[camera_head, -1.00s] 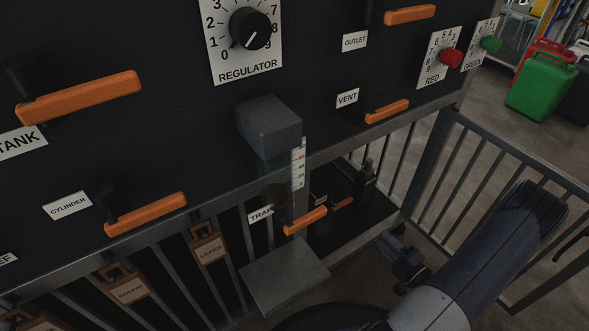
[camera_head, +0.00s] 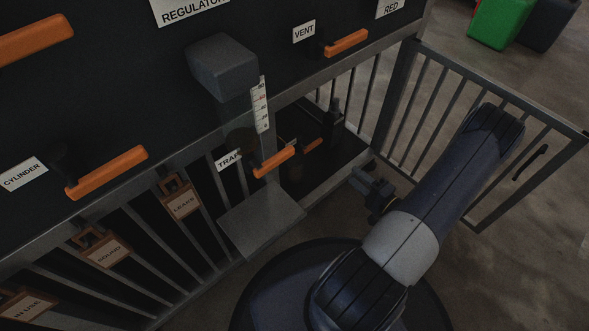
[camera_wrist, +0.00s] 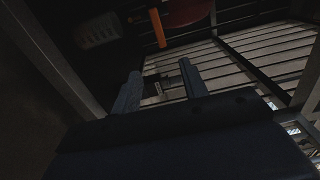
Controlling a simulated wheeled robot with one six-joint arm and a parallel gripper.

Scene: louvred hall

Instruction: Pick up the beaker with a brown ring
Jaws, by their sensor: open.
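I cannot make out a beaker with a brown ring in either view. Dark shapes (camera_head: 332,120) stand on the low shelf behind the railing in the head view, too dim to identify. A dark, dim round form (camera_head: 241,141) sits below the grey block, partly behind the TRAP label. My gripper (camera_head: 371,187) is in front of the opening in the railing, small and dark in the head view. In the wrist view my gripper (camera_wrist: 161,84) has its two fingers apart, with small unclear dark shapes beyond them.
An orange TRAP handle (camera_head: 274,162) and a grey ledge (camera_head: 262,216) lie left of my gripper. A barred gate (camera_head: 452,110) stands open at the right. Hanging tags such as LEAKS (camera_head: 181,203) line the railing. Floor is clear at the lower right.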

